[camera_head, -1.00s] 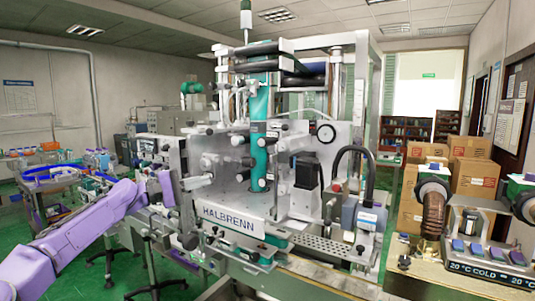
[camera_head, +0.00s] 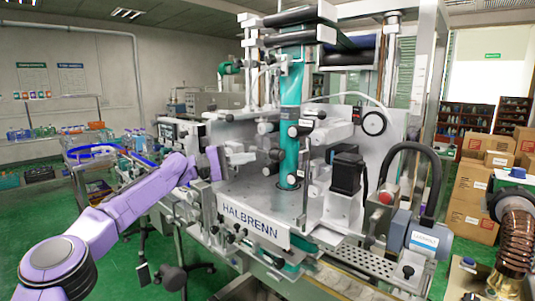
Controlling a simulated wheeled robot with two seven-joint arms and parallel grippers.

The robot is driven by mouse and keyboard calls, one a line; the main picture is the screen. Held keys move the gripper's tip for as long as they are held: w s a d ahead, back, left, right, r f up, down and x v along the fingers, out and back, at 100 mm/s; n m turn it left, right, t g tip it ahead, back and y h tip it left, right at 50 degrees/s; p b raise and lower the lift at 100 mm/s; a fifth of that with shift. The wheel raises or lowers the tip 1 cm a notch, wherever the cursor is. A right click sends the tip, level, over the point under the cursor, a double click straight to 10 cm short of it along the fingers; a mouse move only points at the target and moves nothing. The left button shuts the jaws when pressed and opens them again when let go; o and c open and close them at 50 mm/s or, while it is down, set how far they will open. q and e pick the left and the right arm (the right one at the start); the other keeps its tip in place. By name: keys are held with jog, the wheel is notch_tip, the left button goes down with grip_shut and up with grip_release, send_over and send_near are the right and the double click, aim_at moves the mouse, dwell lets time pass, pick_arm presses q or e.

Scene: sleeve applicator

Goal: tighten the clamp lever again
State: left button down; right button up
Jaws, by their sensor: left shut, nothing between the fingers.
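The sleeve applicator stands in the middle, with a white HALBRENN plate (camera_head: 250,222) on its front and a green sleeve column (camera_head: 290,130) running upright. Dark-ended knobs and rods (camera_head: 268,128) sit around the column. I cannot tell which of these small parts is the clamp lever. My left gripper (camera_head: 214,163) is at the left side of the machine, near its upper plate. It is shut and empty. Whether it touches the machine is unclear. My right gripper is not in view.
Cardboard boxes (camera_head: 470,200) stand at the right behind a copper-coloured coiled part (camera_head: 515,245).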

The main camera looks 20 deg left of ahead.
pick_arm(q)
jog(key=s+d+p+x, duration=0.1)
jog(key=p+x, duration=0.4)
jog(key=x, duration=0.6)
jog(key=shift+s+d+r, duration=0.25)
jog(key=shift+s+d, duration=0.15)
jog(key=shift+d, duration=0.1)
jog(key=shift+w, duration=0.1)
jog(key=shift+a, duration=0.1)
